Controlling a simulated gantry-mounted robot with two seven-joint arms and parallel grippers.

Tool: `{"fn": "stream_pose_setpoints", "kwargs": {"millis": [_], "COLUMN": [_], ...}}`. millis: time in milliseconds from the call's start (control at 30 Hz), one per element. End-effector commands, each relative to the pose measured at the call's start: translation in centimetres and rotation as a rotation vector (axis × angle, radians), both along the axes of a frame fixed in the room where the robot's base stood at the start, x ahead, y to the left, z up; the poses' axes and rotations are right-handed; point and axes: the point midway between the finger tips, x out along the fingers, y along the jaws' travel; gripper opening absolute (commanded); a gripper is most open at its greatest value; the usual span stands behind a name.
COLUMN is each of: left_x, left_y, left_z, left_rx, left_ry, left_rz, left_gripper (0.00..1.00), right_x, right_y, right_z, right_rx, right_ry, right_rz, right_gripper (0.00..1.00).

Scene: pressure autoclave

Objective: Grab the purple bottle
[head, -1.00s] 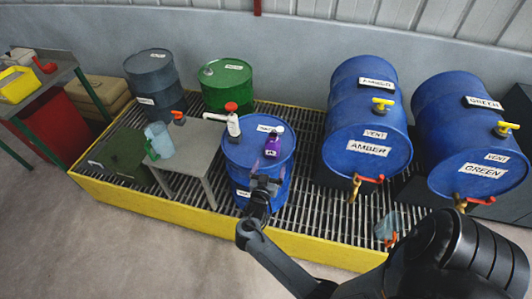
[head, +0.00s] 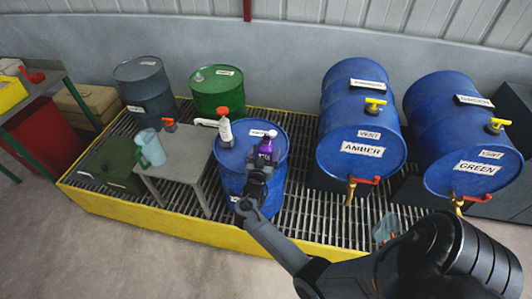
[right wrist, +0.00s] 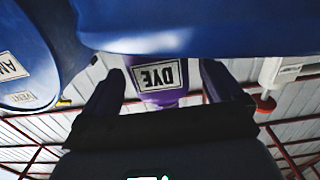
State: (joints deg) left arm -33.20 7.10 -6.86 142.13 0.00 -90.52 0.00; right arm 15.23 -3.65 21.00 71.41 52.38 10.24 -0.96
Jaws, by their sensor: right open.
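The purple bottle (head: 265,147) stands upright on top of the upright blue drum (head: 234,158), with a white cap on it. My right gripper (head: 260,166) is in front of the bottle, at the near side of the drum top. In the right wrist view, which is upside down, the bottle (right wrist: 158,76) shows its DYE label between the two dark fingers. The fingers are open, one on each side of the bottle, and gaps show between them and it. My left gripper is not in view.
A white pump bottle with a red top (head: 224,130) stands left of the purple bottle on the same drum. A grey table (head: 185,160) with a pale jug (head: 152,150) stands to the left. The AMBER drum (head: 350,125) lies to the right.

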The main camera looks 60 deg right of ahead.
Motion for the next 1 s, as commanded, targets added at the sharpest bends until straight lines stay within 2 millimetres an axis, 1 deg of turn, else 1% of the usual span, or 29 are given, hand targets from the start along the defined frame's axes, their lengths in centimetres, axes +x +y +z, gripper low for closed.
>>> {"fn": "stream_pose_setpoints", "kwargs": {"millis": [33,100,200,467,567,900,1000], "left_x": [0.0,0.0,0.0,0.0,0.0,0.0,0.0], "left_y": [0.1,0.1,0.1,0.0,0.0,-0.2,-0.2], "left_z": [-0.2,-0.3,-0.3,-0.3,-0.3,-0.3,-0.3], "left_rx": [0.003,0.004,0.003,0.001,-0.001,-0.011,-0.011], "left_ry": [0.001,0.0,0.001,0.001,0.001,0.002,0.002], "left_rz": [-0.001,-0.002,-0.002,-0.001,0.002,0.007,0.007], "left_gripper": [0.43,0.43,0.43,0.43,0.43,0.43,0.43], "right_x": [0.2,0.5,0.6,0.7,0.7,0.7,0.7], "right_y": [-0.7,-1.4,-2.0,-2.1,-2.1,-2.1,-2.1], "right_z": [0.0,0.0,0.0,0.0,0.0,0.0,0.1], "right_rx": [-0.002,-0.002,-0.001,0.0,0.0,0.0,-0.002], "right_ry": [0.0,0.0,0.0,0.0,0.0,0.0,-0.002], "right_rz": [-0.001,-0.001,-0.001,0.0,0.0,0.0,0.0], "right_gripper": [0.94,0.94,0.94,0.94,0.8,0.28,0.26]}}
